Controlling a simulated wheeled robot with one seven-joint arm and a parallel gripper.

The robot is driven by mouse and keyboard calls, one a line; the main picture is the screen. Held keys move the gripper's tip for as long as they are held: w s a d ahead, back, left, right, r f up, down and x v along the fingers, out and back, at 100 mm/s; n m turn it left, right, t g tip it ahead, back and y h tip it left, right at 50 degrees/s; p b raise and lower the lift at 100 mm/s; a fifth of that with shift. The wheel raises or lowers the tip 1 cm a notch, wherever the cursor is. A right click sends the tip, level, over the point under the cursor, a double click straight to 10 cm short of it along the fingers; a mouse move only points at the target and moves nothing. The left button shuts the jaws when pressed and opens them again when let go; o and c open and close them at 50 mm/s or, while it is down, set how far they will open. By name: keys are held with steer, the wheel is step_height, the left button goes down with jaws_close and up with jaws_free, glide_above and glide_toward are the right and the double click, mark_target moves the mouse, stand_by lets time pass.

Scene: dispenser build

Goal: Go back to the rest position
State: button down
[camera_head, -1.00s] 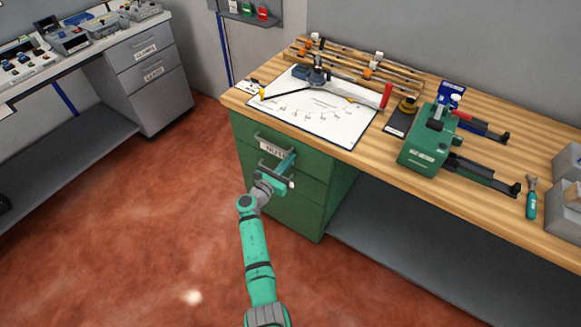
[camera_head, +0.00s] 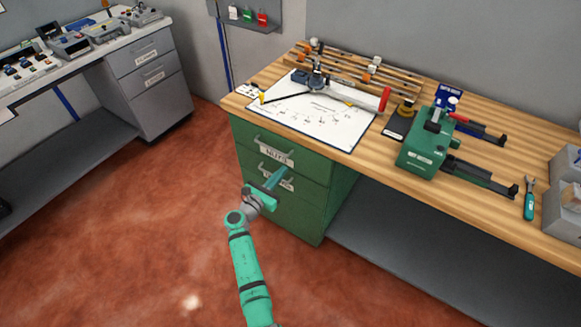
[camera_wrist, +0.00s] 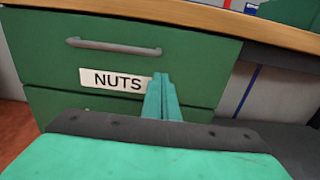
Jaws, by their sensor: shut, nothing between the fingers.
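My gripper (camera_head: 279,174) is shut and empty in front of the green drawer cabinet (camera_head: 293,218). In the wrist view the shut fingers (camera_wrist: 162,98) point at the cabinet front, just right of the white NUTS label (camera_wrist: 115,79). A grey bar handle (camera_wrist: 114,46) sits above that label. The fingers look apart from the handle. In the head view the NUTS drawer (camera_head: 300,158) is the top drawer and looks closed. A second drawer below it has its own handle and a label partly hidden by my gripper.
The wooden workbench (camera_head: 455,220) above the cabinet holds a drawing sheet (camera_head: 335,133), a green machine (camera_head: 423,155) and a green-handled tool (camera_head: 529,198). A grey bench (camera_head: 160,100) stands at the left. The red floor left of my arm is clear.

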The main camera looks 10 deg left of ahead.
steer(key=v, duration=0.8)
steer(key=shift+f, duration=0.1)
